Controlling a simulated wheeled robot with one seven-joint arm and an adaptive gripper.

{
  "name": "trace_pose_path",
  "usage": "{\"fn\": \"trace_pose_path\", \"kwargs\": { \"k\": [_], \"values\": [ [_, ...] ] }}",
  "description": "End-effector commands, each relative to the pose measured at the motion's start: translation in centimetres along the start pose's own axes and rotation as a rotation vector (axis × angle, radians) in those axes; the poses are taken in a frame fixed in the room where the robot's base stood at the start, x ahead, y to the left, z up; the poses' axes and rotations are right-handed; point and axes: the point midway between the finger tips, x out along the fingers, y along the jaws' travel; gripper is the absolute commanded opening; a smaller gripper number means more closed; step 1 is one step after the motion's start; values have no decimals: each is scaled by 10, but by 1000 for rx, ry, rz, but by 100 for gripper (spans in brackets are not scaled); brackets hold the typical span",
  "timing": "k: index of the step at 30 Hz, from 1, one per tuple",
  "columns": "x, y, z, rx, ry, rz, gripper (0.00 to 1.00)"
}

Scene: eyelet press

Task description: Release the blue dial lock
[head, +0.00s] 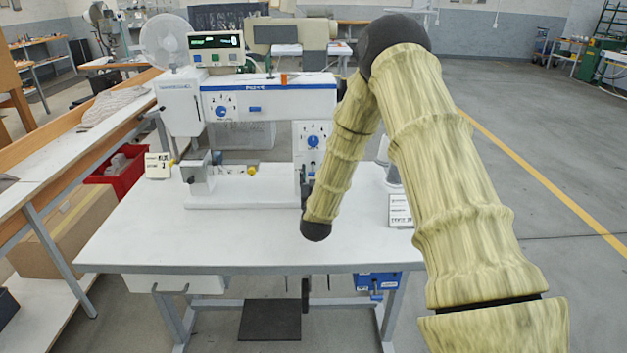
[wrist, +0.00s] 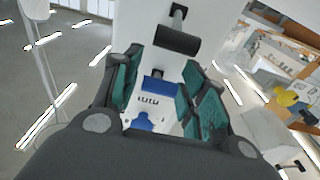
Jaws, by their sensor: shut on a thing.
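The white eyelet press (head: 268,98) stands on a white table. A blue dial (head: 313,141) sits on its right column; it shows in part in the wrist view (wrist: 142,123), near a scale with dark marks. The blue dial lock (wrist: 155,84) is between the teal-padded fingers of my gripper (wrist: 160,90), which is shut on it. In the head view my gripper is mostly hidden behind my arm, close to the lower right column. The lock cannot be made out there.
Another blue dial (head: 222,112) and a blue lever (head: 255,109) are on the upper head panel. A display box (head: 216,46) sits on top. A black cylinder (wrist: 178,39) sticks out near my fingers. The table front (head: 240,250) is clear.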

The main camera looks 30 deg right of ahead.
Motion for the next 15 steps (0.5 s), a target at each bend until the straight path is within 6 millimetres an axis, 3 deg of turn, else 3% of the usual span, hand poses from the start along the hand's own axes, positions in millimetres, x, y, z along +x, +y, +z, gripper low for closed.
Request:
{"fn": "trace_pose_path", "kwargs": {
  "k": [12,13,15],
  "values": [
    [0,1,1,-1,17,1,18],
    [0,1,1,-1,17,1,46],
    [0,1,1,-1,17,1,58]
  ]
}}
